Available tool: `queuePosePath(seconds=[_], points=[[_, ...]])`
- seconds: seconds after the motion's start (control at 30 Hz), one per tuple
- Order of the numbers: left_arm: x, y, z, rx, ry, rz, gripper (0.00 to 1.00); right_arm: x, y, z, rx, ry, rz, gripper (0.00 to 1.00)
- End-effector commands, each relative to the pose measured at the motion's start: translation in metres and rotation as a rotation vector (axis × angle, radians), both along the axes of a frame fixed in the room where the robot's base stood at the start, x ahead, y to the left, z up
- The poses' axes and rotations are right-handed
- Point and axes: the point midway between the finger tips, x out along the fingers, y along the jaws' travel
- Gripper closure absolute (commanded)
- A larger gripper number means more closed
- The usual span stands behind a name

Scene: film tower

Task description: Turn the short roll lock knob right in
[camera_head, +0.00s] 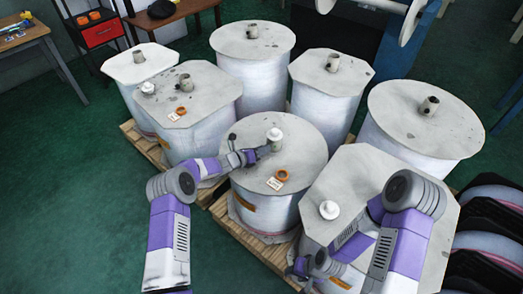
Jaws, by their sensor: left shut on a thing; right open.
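A short, wide roll (300,150) wrapped in white film stands in the middle, with a pale grey octagonal-to-round top sheet. Its lock knob (275,134) is white and stands upright on the grey core at the top's centre. My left gripper (264,151) reaches in from the left, low over the top, and is shut at the knob's near left side. The exact finger contact is too small to see. An orange ring (282,175) and a label lie on the same top. My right gripper (302,267) is open and empty, low beside the front right roll.
Several other film rolls stand close around on wooden pallets (255,246). The front right roll (352,180) and back left roll (200,85) also bear white knobs. A red cabinet (102,32) and table stand at the back left. Green floor is free at left.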

Motion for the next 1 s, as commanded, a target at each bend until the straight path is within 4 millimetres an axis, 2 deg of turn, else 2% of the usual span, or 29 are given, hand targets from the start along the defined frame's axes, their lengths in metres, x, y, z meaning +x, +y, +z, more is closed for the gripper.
queuePosePath(seconds=[0.6, 1.0], points=[[-0.002, -0.004, 0.001, 0.326, -0.237, 0.000, 1.00, 0.000, 0.000, -0.012, 0.000, 0.000, 0.000, 0.57], [-0.002, -0.003, 0.001, 0.392, -0.285, 0.001, 1.00, 0.000, 0.000, -0.014, 0.000, 0.000, 0.000, 0.57]])
